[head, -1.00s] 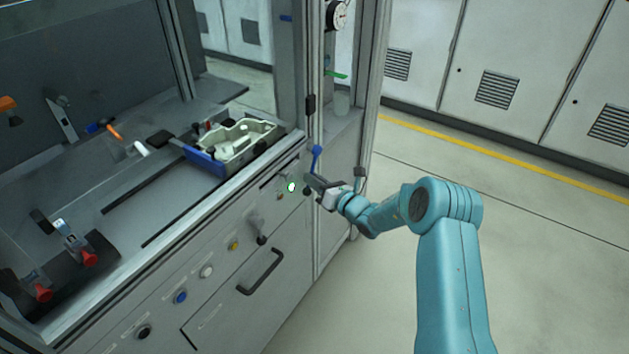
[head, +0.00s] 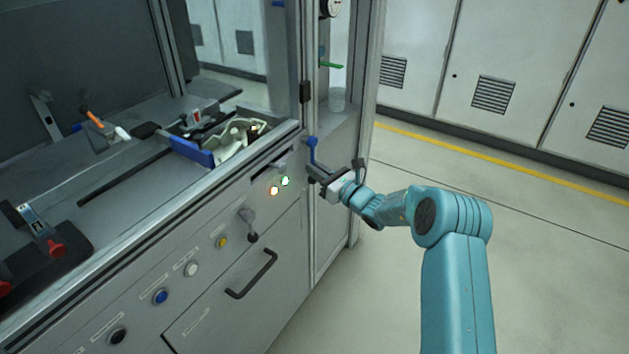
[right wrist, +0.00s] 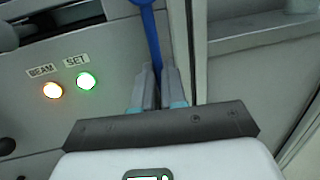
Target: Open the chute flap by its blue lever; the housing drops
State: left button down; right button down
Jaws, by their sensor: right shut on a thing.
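The blue lever (head: 312,148) stands upright on the front panel beside the cabinet's corner post. It also shows in the right wrist view (right wrist: 151,35), running down between the fingers. My right gripper (head: 314,172) is shut on the lever's lower part; its fingers (right wrist: 157,80) close around it in the right wrist view. The pale housing (head: 238,138) lies tilted in a blue-sided bay (head: 192,152) on the worktop, partly sunk below the rim. I cannot make out the chute flap itself. My left gripper is not in view.
The panel has a lit orange BEAM lamp (right wrist: 53,90) and a lit green SET lamp (right wrist: 87,80). A drawer handle (head: 251,275) and coloured buttons sit lower left. The cabinet post (head: 306,92) rises close by the lever. The floor to the right is clear.

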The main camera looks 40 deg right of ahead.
jog(key=shift+w+d+f+n+y+b, duration=0.1)
jog(key=shift+w+d+n+y+b, duration=0.3)
jog(key=shift+n+b, duration=0.6)
jog(key=shift+w+d+n+b, duration=0.1)
jog(key=shift+d+n+b, duration=0.5)
jog(key=shift+b, duration=0.8)
jog(key=n+b, duration=0.1)
jog(key=d+n+b, duration=0.1)
jog(key=b, duration=0.1)
jog(key=shift+w+d+r+n+t+y, duration=0.1)
jog(key=shift+w+r+n+t+y, duration=0.1)
jog(key=shift+r+n+t+y, duration=0.15)
jog(key=shift+d+r, duration=0.1)
jog(key=shift+r, duration=0.15)
jog(key=c, duration=1.2)
grip_release()
jog(key=shift+f, duration=0.1)
jog(key=p+v, duration=0.1)
jog(key=v, duration=1.5)
jog(key=shift+s, duration=0.2)
